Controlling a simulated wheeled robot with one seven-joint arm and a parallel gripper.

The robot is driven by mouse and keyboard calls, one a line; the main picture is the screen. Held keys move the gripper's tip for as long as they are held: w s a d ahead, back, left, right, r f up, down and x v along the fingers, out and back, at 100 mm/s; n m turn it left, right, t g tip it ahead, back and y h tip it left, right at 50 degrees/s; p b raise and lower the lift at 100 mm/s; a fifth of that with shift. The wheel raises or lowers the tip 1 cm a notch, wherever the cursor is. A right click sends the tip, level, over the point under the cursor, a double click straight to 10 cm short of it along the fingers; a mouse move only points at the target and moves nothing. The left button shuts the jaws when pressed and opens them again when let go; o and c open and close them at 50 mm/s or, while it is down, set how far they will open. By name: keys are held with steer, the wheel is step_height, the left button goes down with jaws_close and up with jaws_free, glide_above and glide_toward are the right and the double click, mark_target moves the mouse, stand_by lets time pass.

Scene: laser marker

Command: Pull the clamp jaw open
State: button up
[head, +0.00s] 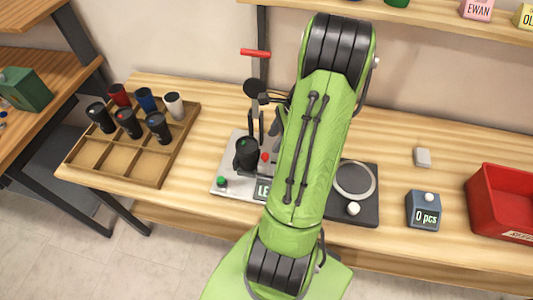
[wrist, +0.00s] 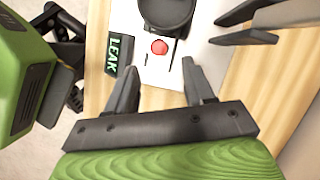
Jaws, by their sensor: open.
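The leak tester (head: 228,168) is a grey plate with a green and a red button and a "LEAK" label. A black cup (head: 247,154) stands on it. Behind the cup, two dark upright prongs, apparently the clamp jaw (head: 253,124), show under a black disc. Similar dark prongs reach in from the right in the wrist view (wrist: 248,38), apart from my fingers. My gripper (wrist: 162,86) is open and empty over the plate, below the red button in the wrist view.
A wooden tray (head: 75,157) with several cups is on the left. A red handle (head: 255,53) shows above the clamp. A dark pad with a ring (head: 367,204), a counter box (head: 424,211) and a red bin (head: 473,205) are on the right. Shelves edge the top.

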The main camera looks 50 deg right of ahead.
mark_target(267, 155)
steer(key=b+x, duration=0.1)
steer(key=x, duration=0.6)
steer(key=shift+r, duration=0.1)
steer(key=shift+c, duration=0.5)
jaws_close()
steer(key=shift+s, duration=0.15)
